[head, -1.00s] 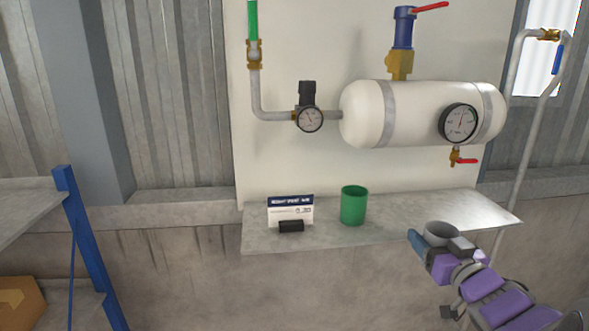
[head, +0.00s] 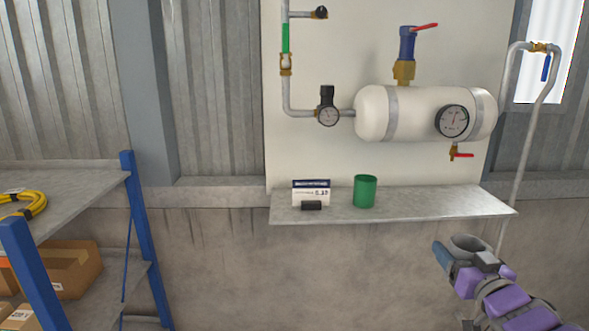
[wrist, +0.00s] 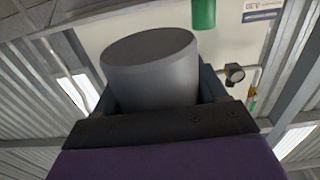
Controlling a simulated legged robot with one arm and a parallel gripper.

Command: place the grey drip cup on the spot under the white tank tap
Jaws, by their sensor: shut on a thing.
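My gripper (head: 467,251) is shut on the grey drip cup (head: 468,243), in front of and below the right end of the shelf in the head view. The grey cup (wrist: 152,68) fills the middle of the wrist view between the fingers. The white tank (head: 425,113) is on the wall panel above the shelf. Its tap (head: 457,152), brass with a red handle, hangs under the tank's right part. The grey shelf (head: 420,204) runs below the tank, and its top under the tap is bare. The cup is apart from the shelf.
A green cup (head: 365,191) stands mid-shelf, left of the tap, beside a small sign (head: 311,193). A bent pipe (head: 520,150) runs down at the right. A blue-framed rack (head: 145,230) with boxes and a yellow coil stands at the left.

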